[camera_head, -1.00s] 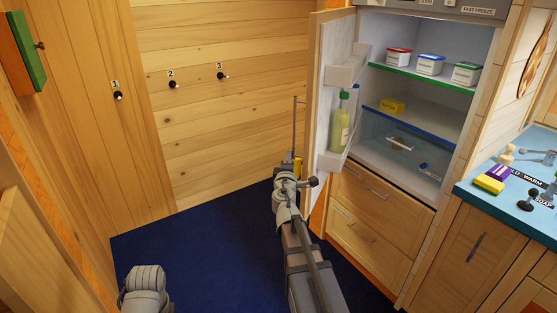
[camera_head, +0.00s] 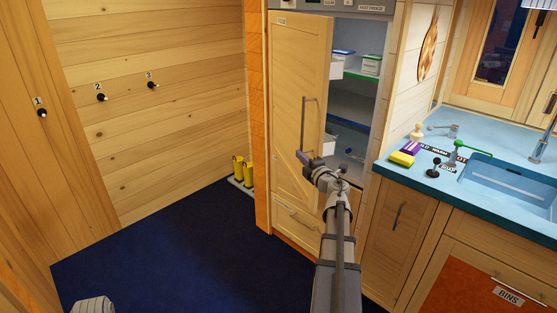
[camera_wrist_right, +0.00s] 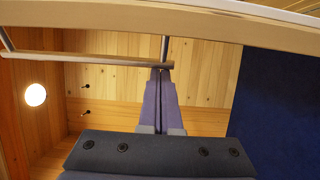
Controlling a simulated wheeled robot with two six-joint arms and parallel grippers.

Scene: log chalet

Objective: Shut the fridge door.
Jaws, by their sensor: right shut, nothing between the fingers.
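The fridge door (camera_head: 285,100) is wooden, hinged on its left, and stands partly open. Its outer face shows, and the right part of the fridge interior (camera_head: 355,105) is visible past its free edge. The door has a vertical metal bar handle (camera_head: 303,125). My right gripper (camera_head: 303,158) is shut and empty, at the door's outer face by the lower end of the handle. In the right wrist view its closed fingers (camera_wrist_right: 159,74) reach up to the handle bar (camera_wrist_right: 100,59), with the door (camera_wrist_right: 150,16) across the top. Whether they touch is unclear. My left gripper is out of view.
A blue counter (camera_head: 400,171) with a sink and small items stands to the right, above wooden cabinets. Yellow boots (camera_head: 244,172) stand by the wall left of the fridge. The blue floor (camera_head: 170,250) is clear.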

